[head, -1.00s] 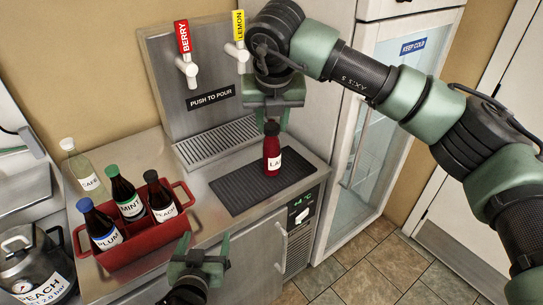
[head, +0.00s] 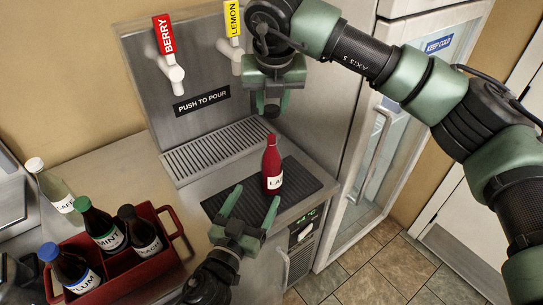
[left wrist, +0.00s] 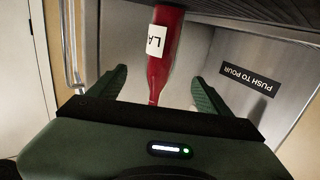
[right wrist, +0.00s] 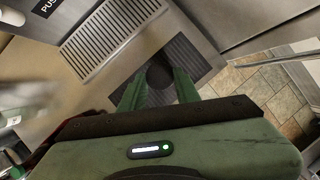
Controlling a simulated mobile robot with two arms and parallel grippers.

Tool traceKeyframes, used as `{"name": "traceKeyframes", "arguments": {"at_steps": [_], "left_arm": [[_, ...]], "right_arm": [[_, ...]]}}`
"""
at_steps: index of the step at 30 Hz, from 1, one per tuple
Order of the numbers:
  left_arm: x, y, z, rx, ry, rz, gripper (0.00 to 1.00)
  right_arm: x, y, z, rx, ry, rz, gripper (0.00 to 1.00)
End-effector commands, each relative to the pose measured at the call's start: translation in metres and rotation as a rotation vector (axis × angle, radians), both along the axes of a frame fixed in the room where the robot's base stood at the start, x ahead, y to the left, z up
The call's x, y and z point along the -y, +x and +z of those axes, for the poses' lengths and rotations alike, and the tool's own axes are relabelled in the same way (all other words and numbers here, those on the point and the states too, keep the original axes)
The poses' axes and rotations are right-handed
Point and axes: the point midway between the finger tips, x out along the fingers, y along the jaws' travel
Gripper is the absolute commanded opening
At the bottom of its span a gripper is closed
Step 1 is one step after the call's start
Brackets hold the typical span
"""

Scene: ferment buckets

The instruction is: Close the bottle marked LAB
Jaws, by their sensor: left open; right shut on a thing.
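The red bottle (head: 272,165) with a white label reading "LA…" stands upright on the black ribbed mat (head: 300,188). Its narrow red neck shows no cap. My right gripper (head: 271,106) is above the bottle, shut on a small dark cap (head: 271,110), with a gap between cap and neck. The cap also shows as a dark round shape in the right wrist view (right wrist: 160,74). My left gripper (head: 257,193) is open and empty in front of the bottle. In the left wrist view, the bottle (left wrist: 163,55) appears between its fingers, seemingly untouched.
A red crate (head: 135,272) with several dark bottles stands at lower left, a pale bottle (head: 52,188) behind it. The drip grille (head: 215,150) and tap panel (head: 190,85) lie behind the mat. A glass-doored fridge (head: 395,130) stands right.

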Motion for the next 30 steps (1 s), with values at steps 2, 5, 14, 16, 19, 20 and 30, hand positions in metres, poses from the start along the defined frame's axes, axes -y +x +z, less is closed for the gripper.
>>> {"name": "traceKeyframes", "arguments": {"at_steps": [2,5,14,16,19,20,30], "left_arm": [[0.000,-0.001,0.000,-0.001,-0.001,0.000,0.79],[0.000,-0.001,0.000,-0.002,0.000,0.000,0.79],[0.000,0.001,0.000,-0.001,0.000,0.001,0.79],[0.002,0.005,0.000,-0.001,-0.001,0.001,0.79],[0.006,0.017,0.000,0.001,0.000,0.001,0.79],[0.007,0.022,0.000,0.001,0.001,0.001,0.79],[0.030,0.082,0.000,0.001,0.002,0.002,0.79]], "right_arm": [[0.000,0.000,0.000,0.001,0.000,0.001,0.00],[0.000,0.000,0.000,0.001,0.000,0.001,0.00],[0.000,0.000,0.000,0.001,0.000,0.001,0.00],[0.000,0.000,0.000,0.001,0.000,0.001,0.00],[0.000,0.000,0.000,0.000,0.000,0.000,0.00],[0.000,0.000,0.000,0.000,0.000,0.000,0.00],[0.000,0.000,0.000,0.000,0.000,0.001,0.00]]}}
